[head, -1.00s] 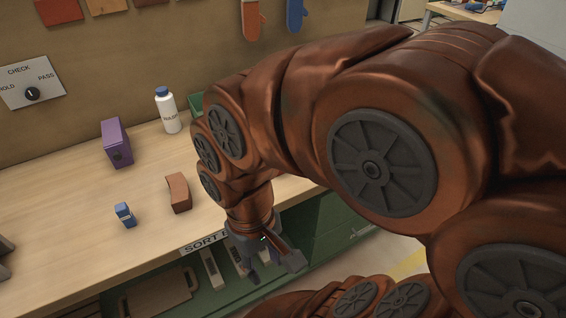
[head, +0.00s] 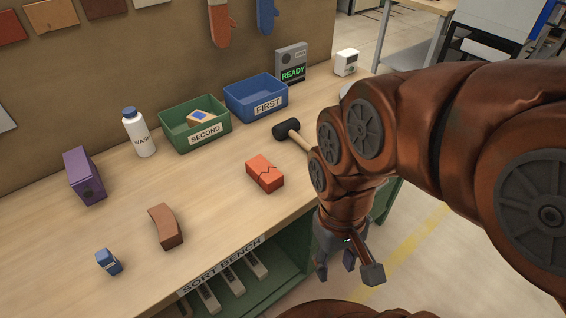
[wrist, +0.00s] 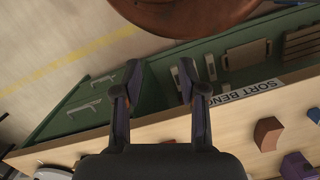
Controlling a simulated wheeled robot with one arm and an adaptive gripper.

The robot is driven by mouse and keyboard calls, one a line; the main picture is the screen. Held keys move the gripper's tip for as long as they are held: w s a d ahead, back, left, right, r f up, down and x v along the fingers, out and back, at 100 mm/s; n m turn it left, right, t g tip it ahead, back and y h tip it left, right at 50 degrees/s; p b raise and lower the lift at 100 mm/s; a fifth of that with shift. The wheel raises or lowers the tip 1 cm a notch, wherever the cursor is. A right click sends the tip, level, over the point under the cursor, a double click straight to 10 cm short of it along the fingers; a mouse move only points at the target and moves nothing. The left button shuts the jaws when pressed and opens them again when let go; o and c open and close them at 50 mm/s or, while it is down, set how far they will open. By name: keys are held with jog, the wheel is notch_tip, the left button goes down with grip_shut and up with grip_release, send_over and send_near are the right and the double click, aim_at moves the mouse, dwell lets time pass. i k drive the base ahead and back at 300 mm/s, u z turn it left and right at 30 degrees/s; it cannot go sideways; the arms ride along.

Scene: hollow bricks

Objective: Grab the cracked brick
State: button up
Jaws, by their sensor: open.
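The cracked brick (head: 265,173) is orange-red with a dark zigzag crack line across it. In the head view it lies on the bench top near the front edge, left of my arm. My gripper (head: 350,268) is open and empty, pointing down in front of the bench edge, below and to the right of the brick. In the wrist view, my gripper's two fingers (wrist: 160,82) stand apart with the bench between them.
A mallet (head: 288,130) lies behind the brick. Green SECOND bin (head: 205,133) and blue FIRST bin (head: 266,106) stand at the back. A brown curved brick (head: 165,227), blue box (head: 108,262), purple box (head: 84,176) and white bottle (head: 138,134) are to the left.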

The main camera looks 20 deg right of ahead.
aim_at(262, 172)
jog(key=i, duration=0.5)
jog(key=u, duration=3.5)
jog(key=k, duration=2.3)
jog(key=u, duration=0.65)
